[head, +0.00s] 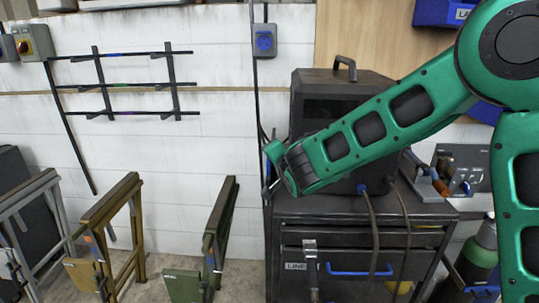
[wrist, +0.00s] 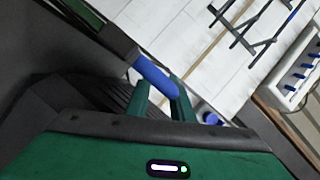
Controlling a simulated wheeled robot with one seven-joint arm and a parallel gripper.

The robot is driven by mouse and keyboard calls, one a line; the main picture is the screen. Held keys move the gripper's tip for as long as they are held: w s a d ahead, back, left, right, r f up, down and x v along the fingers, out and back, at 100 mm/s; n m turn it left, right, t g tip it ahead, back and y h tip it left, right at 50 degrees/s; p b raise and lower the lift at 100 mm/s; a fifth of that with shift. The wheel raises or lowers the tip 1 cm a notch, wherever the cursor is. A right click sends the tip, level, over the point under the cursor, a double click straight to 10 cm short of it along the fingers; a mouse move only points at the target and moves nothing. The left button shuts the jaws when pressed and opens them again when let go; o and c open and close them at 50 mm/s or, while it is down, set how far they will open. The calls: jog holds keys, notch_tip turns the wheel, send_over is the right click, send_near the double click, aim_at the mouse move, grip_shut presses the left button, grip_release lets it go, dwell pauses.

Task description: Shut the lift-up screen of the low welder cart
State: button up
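The low welder cart (head: 360,208) is dark, with drawers and a blue drawer handle, and carries a black welder box (head: 345,85) with a top grip. My gripper (head: 270,180) is at the left side of the box, above the cart's left edge. A blue handle (head: 274,150) shows at my fingertips. In the wrist view this blue handle (wrist: 155,77) sticks out from a dark bar (wrist: 110,38) and crosses at the tips of my two green fingers (wrist: 165,98). Whether they are clamped on it I cannot tell. My forearm hides part of the box, and the screen's outline is unclear.
Folding trestles, one ochre (head: 112,232) and one green (head: 217,240), stand on the floor to the left. A dark rack (head: 118,85) and a blue socket (head: 264,40) are on the white wall. Cables (head: 373,225) hang down the cart's front. A green cylinder (head: 485,250) stands at right.

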jog(key=shift+f, duration=0.15)
jog(key=v, duration=1)
jog(key=shift+s+d, duration=0.15)
jog(key=shift+s, duration=0.1)
